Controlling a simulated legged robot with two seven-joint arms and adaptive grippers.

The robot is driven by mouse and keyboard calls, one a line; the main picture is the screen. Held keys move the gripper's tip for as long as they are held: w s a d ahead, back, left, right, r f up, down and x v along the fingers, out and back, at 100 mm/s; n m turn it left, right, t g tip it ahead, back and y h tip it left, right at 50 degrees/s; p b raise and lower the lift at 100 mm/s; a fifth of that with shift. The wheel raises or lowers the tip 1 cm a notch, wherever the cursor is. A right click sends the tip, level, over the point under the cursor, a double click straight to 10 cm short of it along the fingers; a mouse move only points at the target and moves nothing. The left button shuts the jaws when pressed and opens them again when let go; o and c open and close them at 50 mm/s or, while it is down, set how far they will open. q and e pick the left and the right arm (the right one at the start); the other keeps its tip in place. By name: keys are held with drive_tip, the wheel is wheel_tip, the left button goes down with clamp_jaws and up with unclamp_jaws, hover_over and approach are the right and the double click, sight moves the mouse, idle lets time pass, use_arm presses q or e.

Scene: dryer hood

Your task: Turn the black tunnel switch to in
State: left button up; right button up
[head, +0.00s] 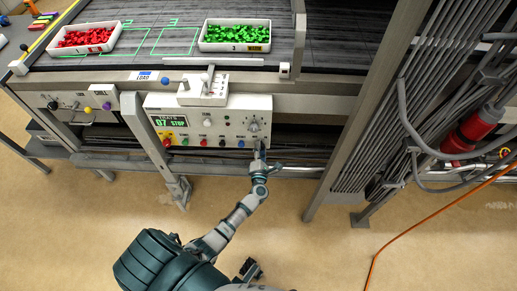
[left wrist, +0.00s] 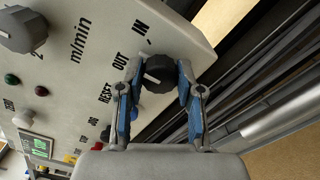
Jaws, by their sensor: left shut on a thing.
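The black tunnel switch (left wrist: 158,73) is a round knob on the pale control panel (left wrist: 75,75), beside the printed words RESET, OUT and IN. Its white pointer mark shows on its left part, roughly on the OUT side; its exact setting is hard to tell. My left gripper (left wrist: 155,90) is shut on the knob, one blue-padded finger on each side. In the head view my left gripper (head: 259,150) is at the lower right of the control panel (head: 215,120) and hides the switch.
A larger grey dial (left wrist: 22,30) marked m/min is near the switch. Several coloured buttons line the panel, left of my gripper in the head view. Above are trays of red pieces (head: 86,39) and green pieces (head: 236,35). A metal post (head: 352,120) stands to the right.

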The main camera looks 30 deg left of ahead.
use_arm(q)
drive_tip(key=shift+s+d+f+m+p, duration=0.15)
drive_tip(key=shift+m+p, duration=0.95)
drive_tip(key=shift+m, duration=1.2)
drive_tip(key=shift+w+f+m+p, duration=0.15)
drive_tip(key=shift+m+p, duration=0.9)
drive_tip(key=shift+m, duration=1.25)
use_arm(e)
drive_tip(key=s+x, duration=0.2)
drive_tip(key=x, duration=1.1)
drive_tip(key=shift+s+f, duration=0.25)
drive_tip(key=shift+s, duration=0.4)
use_arm(q)
drive_tip(key=shift+s+f, duration=0.1)
drive_tip(key=o, duration=1.2)
drive_tip(key=shift+c, duration=0.2)
drive_tip(key=v, duration=1.1)
drive_tip(key=shift+s+d, duration=0.25)
drive_tip(key=shift+s, duration=0.05)
